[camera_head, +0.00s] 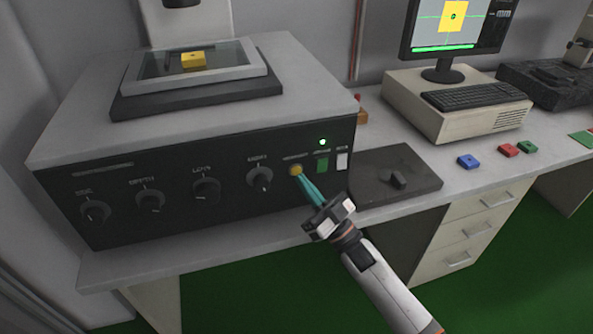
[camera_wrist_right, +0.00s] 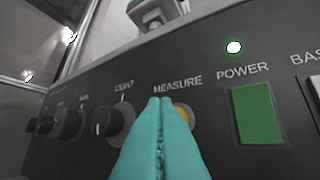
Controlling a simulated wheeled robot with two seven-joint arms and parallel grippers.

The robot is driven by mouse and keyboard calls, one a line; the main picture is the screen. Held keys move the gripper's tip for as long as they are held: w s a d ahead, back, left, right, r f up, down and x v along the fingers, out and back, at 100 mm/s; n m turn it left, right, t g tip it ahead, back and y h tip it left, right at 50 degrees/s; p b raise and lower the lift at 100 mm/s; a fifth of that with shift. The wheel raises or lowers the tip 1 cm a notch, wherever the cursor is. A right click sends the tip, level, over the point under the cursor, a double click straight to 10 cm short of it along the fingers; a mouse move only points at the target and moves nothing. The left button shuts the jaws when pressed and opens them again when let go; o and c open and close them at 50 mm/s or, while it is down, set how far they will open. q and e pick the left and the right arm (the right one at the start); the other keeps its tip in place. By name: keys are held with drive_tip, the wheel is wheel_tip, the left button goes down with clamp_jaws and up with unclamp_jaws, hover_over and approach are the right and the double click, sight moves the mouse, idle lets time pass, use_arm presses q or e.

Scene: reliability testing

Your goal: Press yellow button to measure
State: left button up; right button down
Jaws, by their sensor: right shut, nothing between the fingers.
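The yellow button (camera_head: 295,170) is on the dark front panel of the measuring machine (camera_head: 150,205), right of the last knob. In the right wrist view the yellow button (camera_wrist_right: 183,118) sits under the label MEASURE, partly hidden by my fingers. My right gripper (camera_head: 303,182) is shut and empty, its teal fingertips right at the button. I cannot tell whether the tips touch it. In the right wrist view my right gripper's shut fingertips (camera_wrist_right: 160,102) overlap the button's left side. My left gripper is not in view.
A green power switch (camera_head: 321,162) with a lit green lamp is right of the button. Several knobs line the panel. A yellow block (camera_head: 193,60) lies on the machine's stage. The monitor (camera_head: 452,25) shows a yellow square with green lines. A dark slab (camera_head: 385,178) lies right of the machine.

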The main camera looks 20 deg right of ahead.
drive_tip(key=shift+w, duration=0.15)
drive_tip(key=shift+w, duration=0.3)
drive_tip(key=shift+w+d+b, duration=0.1)
drive_tip(key=shift+w+b, duration=0.25)
idle(0.5)
drive_tip(key=shift+s, duration=0.15)
idle(0.3)
drive_tip(key=shift+s+f+p, duration=0.1)
drive_tip(key=shift+s+p, duration=0.3)
drive_tip(key=shift+s, duration=0.2)
